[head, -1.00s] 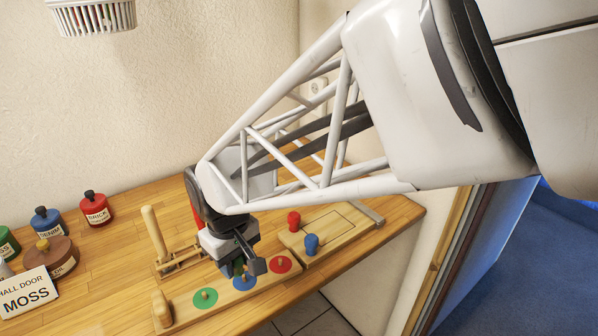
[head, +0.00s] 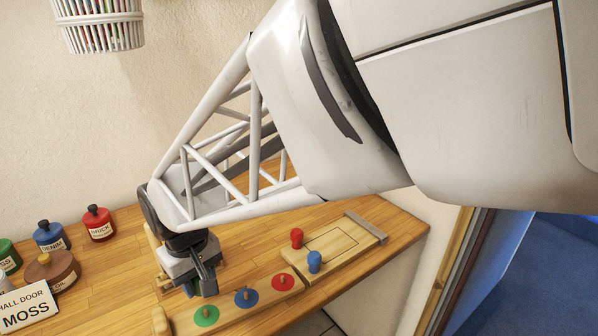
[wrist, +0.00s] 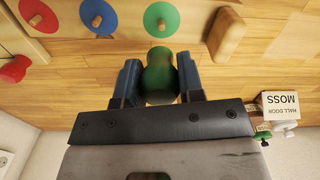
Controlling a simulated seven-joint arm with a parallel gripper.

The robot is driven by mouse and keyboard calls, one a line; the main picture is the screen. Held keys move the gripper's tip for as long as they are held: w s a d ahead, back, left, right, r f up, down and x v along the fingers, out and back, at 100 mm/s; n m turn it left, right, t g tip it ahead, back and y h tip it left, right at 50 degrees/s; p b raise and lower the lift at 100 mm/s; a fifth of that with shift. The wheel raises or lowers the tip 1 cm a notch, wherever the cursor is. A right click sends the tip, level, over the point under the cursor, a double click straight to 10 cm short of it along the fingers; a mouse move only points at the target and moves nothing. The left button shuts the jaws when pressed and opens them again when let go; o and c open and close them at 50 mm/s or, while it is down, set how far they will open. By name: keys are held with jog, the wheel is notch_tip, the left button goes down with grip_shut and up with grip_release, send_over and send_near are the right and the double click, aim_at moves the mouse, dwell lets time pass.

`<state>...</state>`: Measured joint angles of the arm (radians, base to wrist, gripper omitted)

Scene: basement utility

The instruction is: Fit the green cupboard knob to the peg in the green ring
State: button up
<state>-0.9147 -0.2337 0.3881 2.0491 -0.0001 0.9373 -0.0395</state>
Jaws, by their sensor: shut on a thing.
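In the wrist view the green knob (wrist: 159,76) sits between the two blue-padded fingers of my gripper (wrist: 159,82), which is shut on it. The green ring (wrist: 161,19) lies on the wooden board just beyond the knob, with a wooden peg standing in its middle. In the head view my gripper (head: 200,286) hangs over the board, just above and behind the green ring (head: 206,316). The held knob is mostly hidden there by the gripper. The knob appears apart from the peg.
The blue ring (head: 246,298) and red ring (head: 282,282) have bare pegs. Paint jars and a MOSS card (head: 27,308) stand at left. A wooden block (wrist: 226,34) stands at the board's end.

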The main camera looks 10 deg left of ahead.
aim_at(205, 310)
jog(key=shift+a, duration=0.15)
jog(key=shift+f, duration=0.1)
dwell(0.4)
jog(key=shift+f, duration=2.3)
jog(key=shift+f, duration=1.5)
jog(key=o, duration=1)
jog(key=shift+r, duration=0.1)
jog(key=shift+r, duration=3.8)
